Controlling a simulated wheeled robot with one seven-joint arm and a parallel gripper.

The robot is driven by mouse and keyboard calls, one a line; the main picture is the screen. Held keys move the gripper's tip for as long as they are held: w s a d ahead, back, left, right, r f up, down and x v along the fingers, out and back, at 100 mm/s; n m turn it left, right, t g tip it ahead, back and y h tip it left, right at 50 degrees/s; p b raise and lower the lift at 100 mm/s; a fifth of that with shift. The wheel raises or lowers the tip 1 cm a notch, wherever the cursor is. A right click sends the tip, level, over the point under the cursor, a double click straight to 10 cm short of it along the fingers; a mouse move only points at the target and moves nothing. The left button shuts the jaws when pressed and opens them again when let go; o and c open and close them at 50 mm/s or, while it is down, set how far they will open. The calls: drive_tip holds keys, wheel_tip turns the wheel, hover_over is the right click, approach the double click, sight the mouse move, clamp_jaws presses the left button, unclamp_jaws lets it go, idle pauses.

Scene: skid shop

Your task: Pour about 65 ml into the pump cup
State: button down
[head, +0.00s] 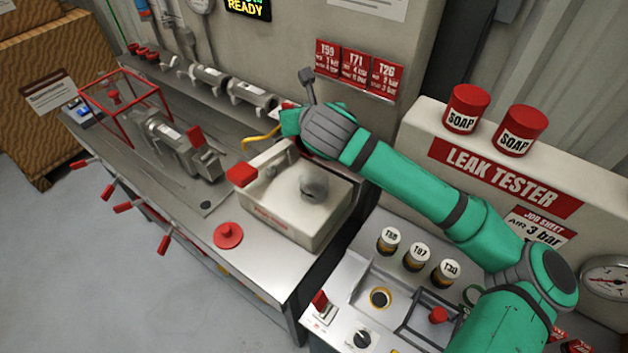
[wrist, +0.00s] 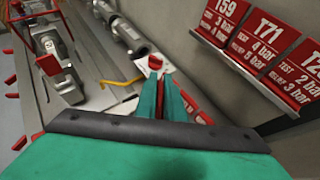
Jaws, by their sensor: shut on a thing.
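My gripper (wrist: 160,95) shows green fingers shut on a narrow red piece (wrist: 160,103), above the back of the bench; the rest of the held thing is mostly hidden. In the head view my gripper (head: 286,122) is beyond the cream box (head: 280,218), near the wall. A grey pump-like body (head: 172,140) with a red block (head: 197,138) stands on the bench to the left, beside a red wire cage (head: 118,90). I cannot tell which opening is the pump cup. No liquid shows.
A red knobbed lid (head: 228,235) lies on the bench front. Red handles (head: 122,206) stick out along the edge. A yellow hose (head: 262,138) runs behind the box. Soap cans (head: 466,108) stand on the leak tester (head: 500,175) at right. Red signs (head: 355,68) hang behind.

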drive_tip(key=shift+s+d+r+t+p, duration=0.15)
drive_tip(key=shift+s+r+t+p, duration=0.5)
drive_tip(key=shift+t+p, duration=0.45)
idle(1.1)
drive_tip(key=shift+s+d+f+t+y+p, duration=0.15)
drive_tip(key=shift+s+t+p, duration=0.1)
drive_tip(key=shift+s, duration=0.2)
drive_tip(key=shift+s+d+f+t+y+p, duration=0.15)
drive_tip(key=shift+s+t+p, duration=0.1)
drive_tip(key=shift+s, duration=0.2)
drive_tip(key=shift+w+a+r+g, duration=0.1)
drive_tip(key=shift+w+a+g, duration=0.1)
drive_tip(key=shift+w+g, duration=0.3)
drive_tip(key=shift+w+a+r+g, duration=0.1)
drive_tip(key=shift+w+a+g, duration=0.15)
drive_tip(key=shift+w, duration=0.35)
drive_tip(key=shift+w+f+g, duration=0.25)
drive_tip(key=shift+f+g, duration=0.05)
drive_tip(key=shift+g, duration=0.05)
drive_tip(key=shift+w+f+g+h, duration=0.1)
drive_tip(key=shift+w+g+h, duration=0.25)
drive_tip(key=shift+g+h, duration=0.15)
drive_tip(key=shift+w+a+g, duration=0.15)
drive_tip(key=shift+w+g, duration=0.1)
drive_tip(key=shift+g, duration=0.25)
drive_tip(key=shift+w+g, duration=0.25)
drive_tip(key=shift+g, duration=0.45)
drive_tip(key=shift+w, duration=0.1)
